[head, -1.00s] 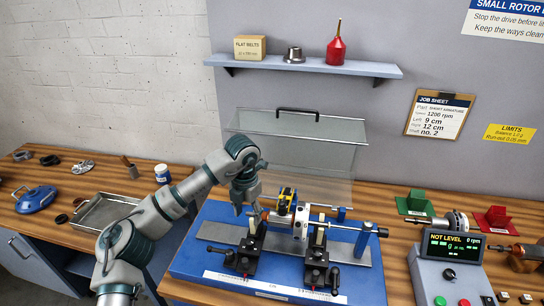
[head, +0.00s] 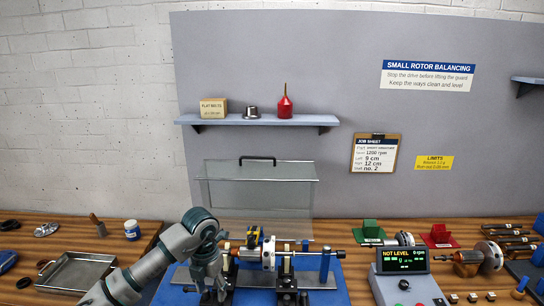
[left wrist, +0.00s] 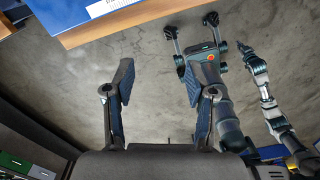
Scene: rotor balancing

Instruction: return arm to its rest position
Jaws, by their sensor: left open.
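My left arm comes in from the lower left of the head view, and its gripper (head: 210,292) points down in front of the left part of the balancing machine. In the left wrist view the two fingers of this gripper (left wrist: 157,80) stand wide apart with nothing between them. Bare concrete floor shows beyond the fingers. The blue-based balancing machine (head: 333,290) carries a rotor with a steel disc (head: 268,253). My arm hides part of its left side.
The wooden bench edge (left wrist: 140,22) crosses the top of the left wrist view. A clear guard (head: 260,190) stands raised behind the machine. A metal tray (head: 78,272) lies left of my arm. A control box (head: 408,288) reading NOT LEVEL stands to the right.

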